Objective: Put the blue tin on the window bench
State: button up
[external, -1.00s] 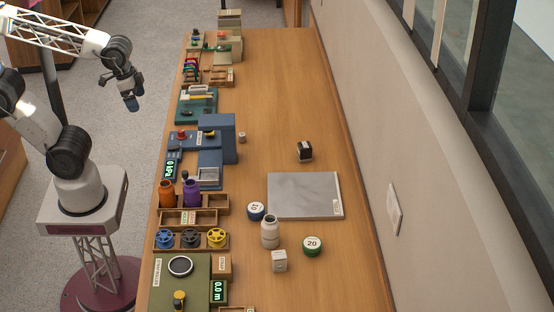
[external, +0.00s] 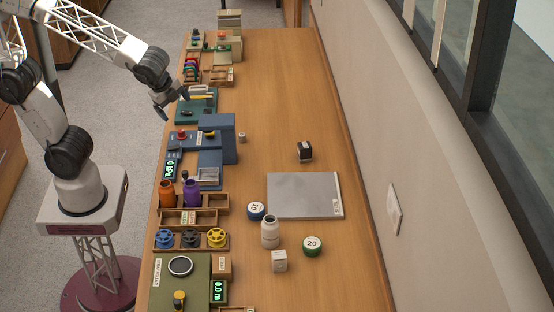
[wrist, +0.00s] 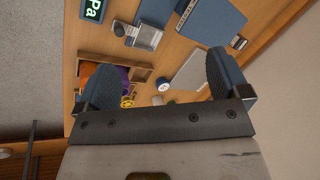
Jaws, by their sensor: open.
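The blue tin (external: 257,211) is a short round tin with a white lid marked 10. It stands on the long wooden bench (external: 275,110), by the lower left corner of a grey slab. My gripper (external: 173,105) is open and empty over the bench's left edge, far up the bench from the blue tin. In the wrist view my gripper's two fingers (wrist: 163,84) are spread wide. A small pale round top between them is too small to identify for certain. A wall with windows runs along the right of the bench.
A green tin (external: 312,246) marked 20, a white bottle (external: 270,232) and a small white box (external: 279,261) stand close to the blue tin. The grey slab (external: 304,195) lies flat beside it. A blue stand (external: 217,138) and trays line the left edge. The upper right of the bench is clear.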

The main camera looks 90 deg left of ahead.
jog(key=w+d+f+m+t, duration=0.1)
jog(key=w+d+f+m, duration=0.2)
jog(key=w+d+m, duration=0.35)
jog(key=m+t, duration=0.2)
jog(key=m, duration=1.5)
send_near(255, 207)
jog(key=shift+w+a+f+h, duration=0.4)
jog(key=shift+w+a+f, duration=0.05)
jog(key=shift+w+f, duration=0.4)
jog(key=shift+x, duration=1.3)
jog(key=shift+x, duration=2.6)
jog(key=shift+s+f, duration=0.1)
jog(key=shift+s, duration=0.1)
